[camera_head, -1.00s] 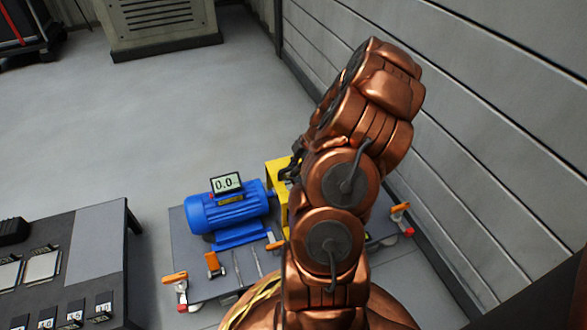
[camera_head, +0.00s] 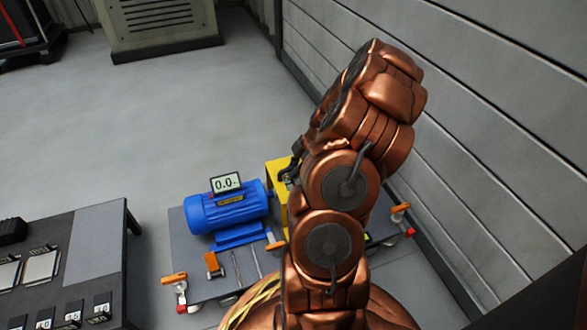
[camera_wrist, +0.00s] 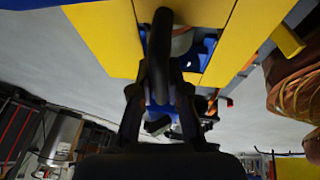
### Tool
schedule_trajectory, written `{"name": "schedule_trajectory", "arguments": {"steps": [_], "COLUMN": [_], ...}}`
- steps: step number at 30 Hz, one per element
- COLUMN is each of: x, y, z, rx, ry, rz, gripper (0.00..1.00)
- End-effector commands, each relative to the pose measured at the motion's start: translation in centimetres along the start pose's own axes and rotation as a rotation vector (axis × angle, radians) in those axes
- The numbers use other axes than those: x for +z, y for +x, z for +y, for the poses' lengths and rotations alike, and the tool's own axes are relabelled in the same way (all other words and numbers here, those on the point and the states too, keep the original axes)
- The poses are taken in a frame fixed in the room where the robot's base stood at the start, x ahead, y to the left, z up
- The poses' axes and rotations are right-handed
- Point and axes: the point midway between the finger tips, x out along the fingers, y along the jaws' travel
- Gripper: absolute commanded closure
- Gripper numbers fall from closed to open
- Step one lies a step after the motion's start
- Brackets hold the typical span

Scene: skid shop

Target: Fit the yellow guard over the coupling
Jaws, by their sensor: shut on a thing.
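The yellow guard (camera_head: 276,172) shows in the head view just right of the blue motor (camera_head: 228,212), at the shaft end, partly hidden behind my copper arm. In the wrist view the guard (camera_wrist: 105,35) fills the top, with an opening where blue and grey parts show. My gripper (camera_wrist: 160,78) is shut on the guard's black handle (camera_wrist: 161,45). The coupling cannot be made out clearly, so I cannot tell whether the guard is seated over it.
The motor stands on a grey skid plate (camera_head: 185,250) with orange-handled clamps (camera_head: 174,279) at its edges. A panelled wall (camera_head: 470,110) runs close on the right. A dark table (camera_head: 60,225) stands at left.

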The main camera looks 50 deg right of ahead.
Motion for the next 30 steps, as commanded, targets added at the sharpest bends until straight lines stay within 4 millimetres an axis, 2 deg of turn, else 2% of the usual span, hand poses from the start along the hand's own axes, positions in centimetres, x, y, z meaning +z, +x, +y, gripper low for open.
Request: {"name": "schedule_trajectory", "arguments": {"steps": [1,3,4,11,18,25,30], "x": [0.20,0.21,0.21,0.25,0.29,0.30,0.29], "y": [0.77,0.83,0.85,1.03,1.24,1.37,1.47], "z": [-0.47,-0.52,-0.54,-0.68,-0.82,-0.92,-1.01], "rx": [-0.010,-0.010,-0.011,-0.015,-0.019,-0.023,-0.026], "ry": [0.004,0.005,0.005,0.008,0.010,0.013,0.015], "rz": [0.005,0.006,0.006,0.009,0.014,0.018,0.021], "gripper": [1.00,1.00,0.82,0.58,0.55,0.31,0.31]}}
